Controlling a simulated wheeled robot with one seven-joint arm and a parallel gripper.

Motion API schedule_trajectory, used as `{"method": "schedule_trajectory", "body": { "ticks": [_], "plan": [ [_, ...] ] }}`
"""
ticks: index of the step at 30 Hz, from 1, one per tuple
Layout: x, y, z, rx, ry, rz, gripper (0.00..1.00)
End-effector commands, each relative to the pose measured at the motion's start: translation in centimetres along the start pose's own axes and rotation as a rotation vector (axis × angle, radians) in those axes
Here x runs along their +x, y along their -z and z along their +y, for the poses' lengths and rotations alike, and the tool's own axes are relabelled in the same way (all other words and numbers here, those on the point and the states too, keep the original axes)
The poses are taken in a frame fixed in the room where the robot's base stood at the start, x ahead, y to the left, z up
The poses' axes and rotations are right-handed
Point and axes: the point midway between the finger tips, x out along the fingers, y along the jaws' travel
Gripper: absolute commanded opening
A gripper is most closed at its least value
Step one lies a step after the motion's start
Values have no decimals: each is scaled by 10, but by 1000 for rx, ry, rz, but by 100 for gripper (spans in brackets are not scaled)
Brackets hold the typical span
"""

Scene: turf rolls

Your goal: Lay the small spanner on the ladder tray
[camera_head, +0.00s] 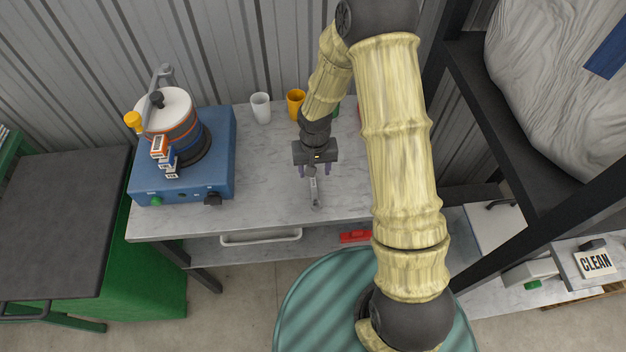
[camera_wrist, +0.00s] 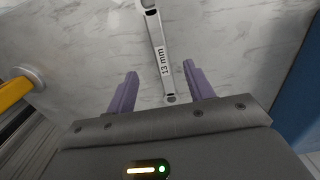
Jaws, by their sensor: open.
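The small spanner (camera_head: 315,190) is a silver-grey bar lying on the marble-look bench top. In the wrist view the spanner (camera_wrist: 158,50) is marked "13 mm" and runs up from between the fingers to the top edge of the picture. My gripper (camera_head: 314,171) hangs low over the bench, pointing down. In the wrist view my gripper (camera_wrist: 160,85) is open, with a purple finger on each side of the spanner's near end and a gap to both. I cannot tell for sure which surface is the ladder tray.
A blue machine (camera_head: 222,140) with a drum stands left on the bench (camera_head: 260,180). A white cup (camera_head: 260,107) and an orange cup (camera_head: 295,101) stand behind. A red item (camera_head: 355,237) lies on the lower shelf.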

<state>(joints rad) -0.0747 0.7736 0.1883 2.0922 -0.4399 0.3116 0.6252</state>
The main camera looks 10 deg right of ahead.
Motion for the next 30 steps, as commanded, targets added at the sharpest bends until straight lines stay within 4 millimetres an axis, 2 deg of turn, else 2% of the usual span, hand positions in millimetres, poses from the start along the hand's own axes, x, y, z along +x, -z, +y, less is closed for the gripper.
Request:
{"method": "schedule_trajectory", "body": {
  "ticks": [13,30],
  "plan": [
    [46,-2,-4,-1,-1,-3,53],
    [50,-1,-3,0,0,-1,53]
  ]
}}
